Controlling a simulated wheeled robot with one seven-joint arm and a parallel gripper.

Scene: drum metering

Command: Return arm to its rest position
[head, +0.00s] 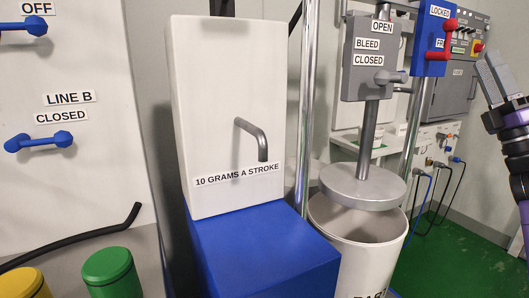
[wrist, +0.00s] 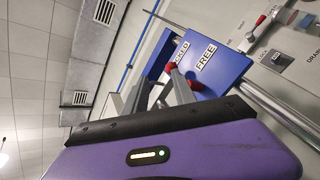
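My gripper (head: 493,80) shows at the right edge of the head view, raised in the air with its grey fingers pointing up and left. The dark wrist and purple arm below it are partly cut off by the frame. Nothing is visibly held in it. In the wrist view the grey fingers (wrist: 182,90) show above my purple wrist housing, which hides their lower part. The gap between the fingers is not clear in either view.
A grey bleed valve box (head: 374,58), a round grey lid (head: 362,187) over a white drum (head: 340,255), and a white dispenser (head: 230,110) on a blue block (head: 255,255) stand farther left.

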